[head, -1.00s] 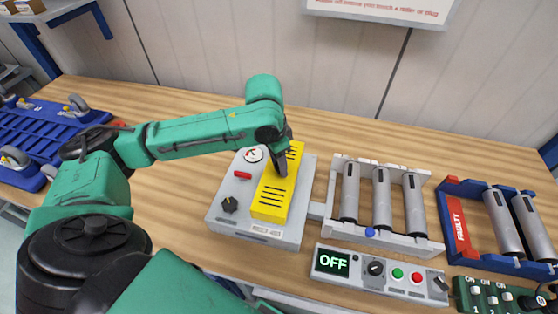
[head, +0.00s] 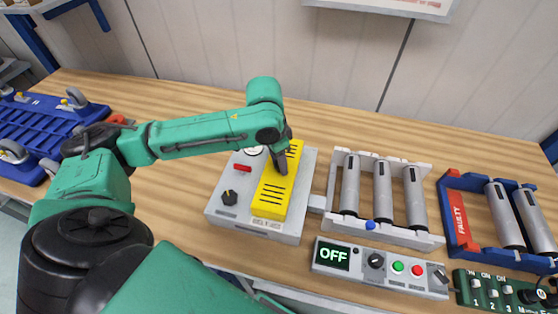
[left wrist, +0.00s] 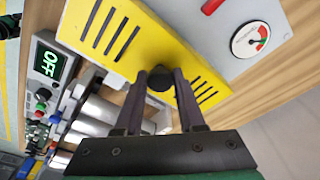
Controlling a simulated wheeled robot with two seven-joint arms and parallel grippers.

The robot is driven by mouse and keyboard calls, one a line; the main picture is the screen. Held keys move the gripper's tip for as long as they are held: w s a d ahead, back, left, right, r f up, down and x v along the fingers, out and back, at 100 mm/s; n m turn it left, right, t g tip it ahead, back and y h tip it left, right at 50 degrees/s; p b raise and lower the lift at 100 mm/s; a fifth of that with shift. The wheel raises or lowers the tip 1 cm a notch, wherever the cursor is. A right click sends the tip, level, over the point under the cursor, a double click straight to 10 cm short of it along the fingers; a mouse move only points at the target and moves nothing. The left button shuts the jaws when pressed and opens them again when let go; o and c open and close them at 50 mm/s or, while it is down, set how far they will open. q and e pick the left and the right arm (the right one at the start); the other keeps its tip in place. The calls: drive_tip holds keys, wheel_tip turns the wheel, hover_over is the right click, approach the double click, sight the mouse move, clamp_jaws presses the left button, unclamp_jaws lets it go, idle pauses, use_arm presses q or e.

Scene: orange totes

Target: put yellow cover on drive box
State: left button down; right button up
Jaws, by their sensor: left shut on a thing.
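The yellow cover (head: 271,194) with dark slots lies along the top of the grey drive box (head: 225,214), over its right part. In the head view I cannot tell whether it is fully seated. My left gripper (head: 282,166) reaches down onto the cover's middle. In the left wrist view the left gripper (left wrist: 160,80) is shut on a dark round knob on the yellow cover (left wrist: 110,35). The grey drive box (left wrist: 215,38) shows beside it with a gauge (left wrist: 250,38) and a red switch. My right gripper is not in view.
Right of the box stands a grey roller frame (head: 388,233). In front is a control panel reading OFF (head: 380,270). A blue rack marked FAULTY (head: 458,222) and a green switch box (head: 490,293) are far right. A blue tray (head: 40,135) is at left. The table behind is clear.

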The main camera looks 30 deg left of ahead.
use_arm(q)
drive_tip(key=shift+f, duration=0.2)
drive_tip(key=shift+c, duration=2.1)
unclamp_jaws()
wheel_tip(320, 180, up, 14)
drive_tip(key=s+a, duration=0.1)
drive_tip(key=s, duration=0.1)
drive_tip(key=shift+r, duration=0.2)
